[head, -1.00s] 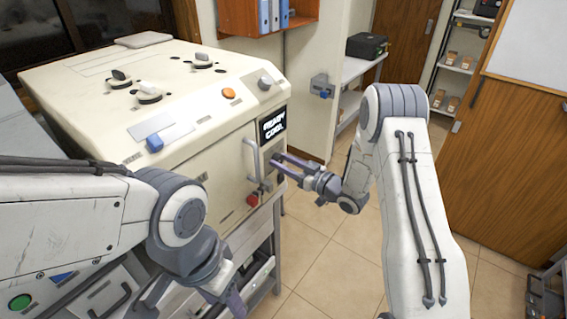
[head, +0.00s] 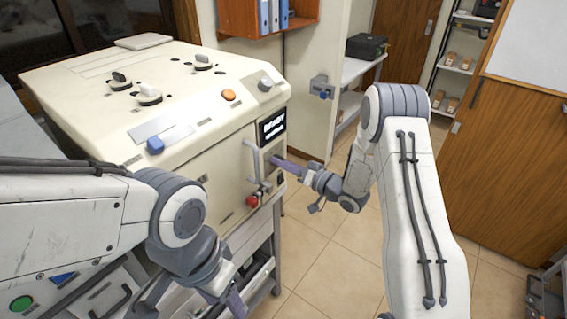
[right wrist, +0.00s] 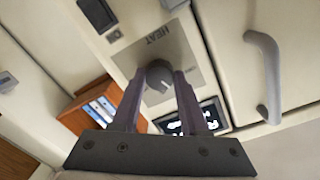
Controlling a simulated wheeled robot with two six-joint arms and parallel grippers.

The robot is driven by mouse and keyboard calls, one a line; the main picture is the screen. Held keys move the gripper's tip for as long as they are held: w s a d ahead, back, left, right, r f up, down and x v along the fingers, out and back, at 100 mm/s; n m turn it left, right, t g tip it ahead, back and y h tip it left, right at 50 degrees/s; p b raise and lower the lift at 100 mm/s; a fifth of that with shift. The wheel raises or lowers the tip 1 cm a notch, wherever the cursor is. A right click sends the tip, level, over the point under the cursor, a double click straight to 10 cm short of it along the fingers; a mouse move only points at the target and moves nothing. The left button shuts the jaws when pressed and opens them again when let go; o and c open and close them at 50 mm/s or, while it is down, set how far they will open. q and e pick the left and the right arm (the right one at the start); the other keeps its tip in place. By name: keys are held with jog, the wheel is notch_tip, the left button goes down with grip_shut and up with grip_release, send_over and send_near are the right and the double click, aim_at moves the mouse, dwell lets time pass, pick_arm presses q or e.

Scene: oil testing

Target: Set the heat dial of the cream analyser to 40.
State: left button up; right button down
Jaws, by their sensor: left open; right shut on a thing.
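The cream analyser (head: 110,82) stands at the left in the head view. Its heat dial (right wrist: 157,74), a round grey knob on a grey plate marked HEAT, shows in the right wrist view. My right gripper (head: 276,161) is shut on the dial, one finger on each side. In the head view the gripper hides the dial, below the display (head: 272,127). The display reads READY, with a second line too small to read. I cannot read the dial's setting. My left gripper (head: 236,301) is open and empty, low in front of the analyser, partly cut off by the picture's edge.
A vertical door handle (head: 251,160) and a red knob (head: 253,201) sit just left of my right gripper. An orange button (head: 228,95), a grey knob (head: 265,85) and a blue switch (head: 155,145) are higher up.

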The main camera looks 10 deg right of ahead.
jog(key=shift+d, duration=0.1)
jog(key=shift+c, duration=2.1)
grip_release()
jog(key=b+v, duration=0.3)
jog(key=v, duration=0.7)
jog(key=shift+s, duration=0.2)
